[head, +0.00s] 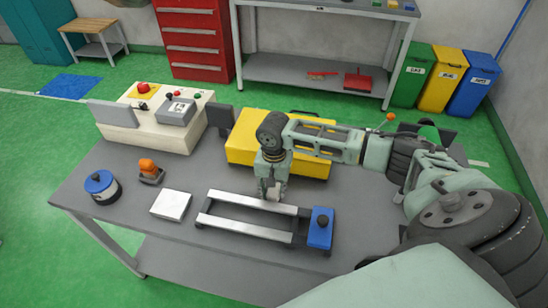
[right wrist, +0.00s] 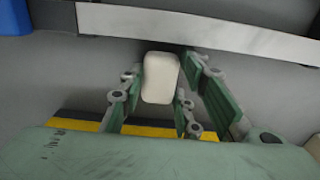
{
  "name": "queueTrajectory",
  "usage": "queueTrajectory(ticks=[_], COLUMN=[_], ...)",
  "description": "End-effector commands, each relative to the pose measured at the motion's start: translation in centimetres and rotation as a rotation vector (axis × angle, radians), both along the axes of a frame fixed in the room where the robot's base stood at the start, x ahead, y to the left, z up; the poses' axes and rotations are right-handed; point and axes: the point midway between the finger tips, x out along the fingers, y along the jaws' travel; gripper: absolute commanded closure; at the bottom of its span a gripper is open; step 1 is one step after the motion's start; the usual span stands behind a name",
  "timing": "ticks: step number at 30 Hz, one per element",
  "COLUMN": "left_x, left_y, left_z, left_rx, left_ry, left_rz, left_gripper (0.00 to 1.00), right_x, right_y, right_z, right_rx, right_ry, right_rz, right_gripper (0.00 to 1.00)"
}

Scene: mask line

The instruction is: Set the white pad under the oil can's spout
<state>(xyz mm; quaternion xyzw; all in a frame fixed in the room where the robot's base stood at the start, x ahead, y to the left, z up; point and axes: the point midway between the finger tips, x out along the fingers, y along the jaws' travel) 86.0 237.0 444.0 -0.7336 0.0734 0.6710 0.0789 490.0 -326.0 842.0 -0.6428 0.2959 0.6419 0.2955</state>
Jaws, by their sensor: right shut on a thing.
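My right gripper (head: 271,189) points down over the table, just behind the silver rail frame. It is shut on a small off-white block with rounded corners, which I take for the white pad (right wrist: 160,78); the pad shows between the green fingers in the right wrist view. The oil can is partly hidden behind my right arm at the table's right; a green body (head: 428,132) and an orange tip (head: 390,117) show there, apparently the can and its spout. My left gripper is not in view.
The rail frame (head: 245,228) with a blue end block (head: 320,228) lies at the front. A yellow case (head: 250,128) stands behind the gripper. A white slab (head: 171,205), a blue-lidded tin (head: 101,187) and an orange-topped item (head: 148,168) stand left.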

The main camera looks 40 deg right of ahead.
Motion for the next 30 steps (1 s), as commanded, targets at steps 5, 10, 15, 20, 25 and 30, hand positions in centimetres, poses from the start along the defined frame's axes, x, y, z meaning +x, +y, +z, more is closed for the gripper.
queueTrajectory(ticks=[5, 10, 15, 20, 25, 30], left_x=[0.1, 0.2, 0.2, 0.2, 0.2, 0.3], left_y=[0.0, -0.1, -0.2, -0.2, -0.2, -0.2], left_z=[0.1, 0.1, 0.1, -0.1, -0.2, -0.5], left_rx=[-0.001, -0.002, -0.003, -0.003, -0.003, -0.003], left_ry=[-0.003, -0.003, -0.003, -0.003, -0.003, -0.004], left_rz=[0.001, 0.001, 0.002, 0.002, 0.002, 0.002], left_gripper=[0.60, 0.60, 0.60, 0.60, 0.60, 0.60], right_x=[0.0, 0.0, 0.0, 0.1, 0.1, 0.1], right_y=[0.0, 0.0, 0.0, 0.0, 0.0, 0.0], right_z=[-0.2, -0.2, -0.2, 0.2, 2.7, 6.5], right_rx=[0.000, 0.001, 0.000, 0.001, 0.002, 0.000], right_ry=[0.001, 0.001, 0.000, -0.002, -0.004, -0.004], right_rz=[0.000, 0.000, 0.000, 0.000, 0.001, 0.001], right_gripper=[0.62, 0.51, 0.51, 0.51, 0.51, 0.51])
